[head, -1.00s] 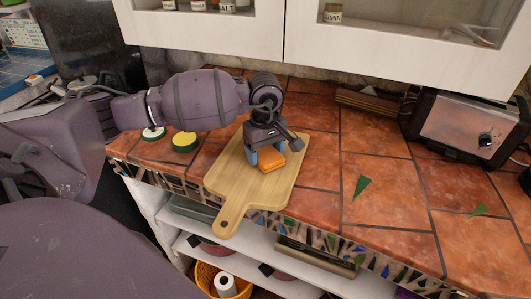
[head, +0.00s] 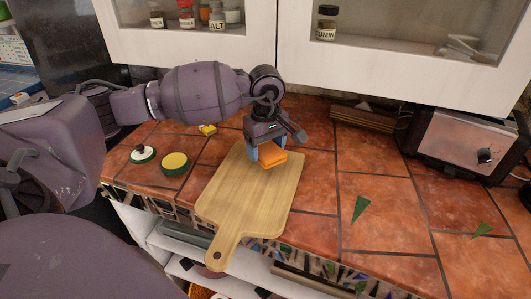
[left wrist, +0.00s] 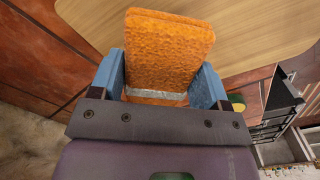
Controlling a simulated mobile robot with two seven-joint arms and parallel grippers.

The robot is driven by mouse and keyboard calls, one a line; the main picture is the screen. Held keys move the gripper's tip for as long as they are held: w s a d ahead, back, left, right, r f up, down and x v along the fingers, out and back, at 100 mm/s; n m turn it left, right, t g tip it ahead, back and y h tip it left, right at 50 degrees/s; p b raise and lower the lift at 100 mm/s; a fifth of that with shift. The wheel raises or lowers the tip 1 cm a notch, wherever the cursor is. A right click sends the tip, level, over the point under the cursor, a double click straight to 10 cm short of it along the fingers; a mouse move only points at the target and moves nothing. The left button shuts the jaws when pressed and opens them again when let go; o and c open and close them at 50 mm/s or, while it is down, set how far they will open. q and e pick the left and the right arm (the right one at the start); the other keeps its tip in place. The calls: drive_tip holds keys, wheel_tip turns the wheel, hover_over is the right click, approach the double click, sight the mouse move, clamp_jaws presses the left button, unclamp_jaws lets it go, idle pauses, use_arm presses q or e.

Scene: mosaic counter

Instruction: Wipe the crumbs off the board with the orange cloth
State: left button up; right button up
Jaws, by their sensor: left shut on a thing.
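The orange cloth (head: 273,158) is a small folded pad held between the blue fingers of my left gripper (head: 266,154). In the left wrist view the cloth (left wrist: 166,50) fills the gap between both fingers of the gripper (left wrist: 165,85). The wooden board (head: 232,200) lies on the tiled counter with its handle toward the front edge. The cloth is over the far part of the board; I cannot tell whether it presses on the wood. No crumbs can be made out on the visible part of the board. My right gripper is not in view.
A green-edged yellow round item (head: 175,163), a white-topped round item (head: 143,154) and a small yellow block (head: 208,130) are left of the board. A toaster (head: 463,138) stands at the right. The tiles (head: 390,205) between are mostly clear.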

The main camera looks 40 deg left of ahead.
use_arm(q)
drive_tip(key=shift+w+r+p, duration=0.15)
drive_tip(key=shift+r+p, duration=0.15)
drive_tip(key=shift+r, duration=0.6)
drive_tip(key=shift+r+p, duration=0.45)
drive_tip(key=shift+r, duration=0.7)
